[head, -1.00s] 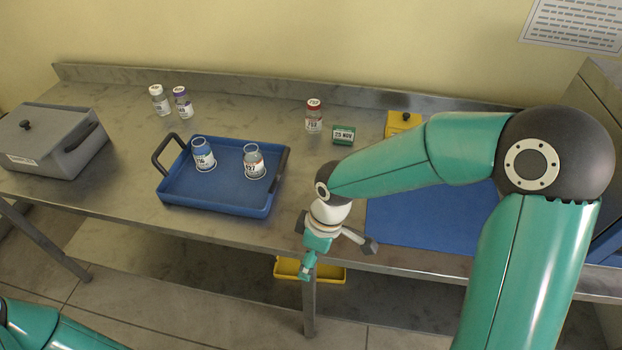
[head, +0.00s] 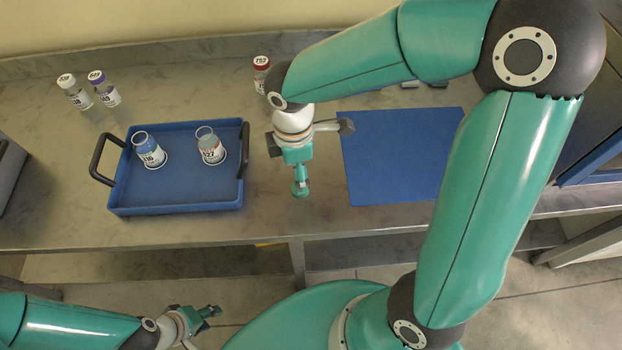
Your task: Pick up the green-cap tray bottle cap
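Two open bottles stand in the blue tray (head: 180,197): one with blue contents (head: 151,155) on the left, one with a red-marked label (head: 211,150) on the right. Neither has a cap on it. I cannot make out a separate green cap. My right gripper (head: 300,188) points down, right of the tray and apart from it. Its green tip looks narrow and rounded; whether it holds something is unclear. My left gripper (head: 209,312) is low in the picture, in front of the table and away from the tray. Its finger gap is too small to read.
A white-capped bottle (head: 75,95) and a purple-capped bottle (head: 104,92) stand at the back left. A red-capped bottle (head: 261,76) is partly behind my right arm. A blue mat (head: 400,165) lies right. A grey box (head: 8,170) is cut off left.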

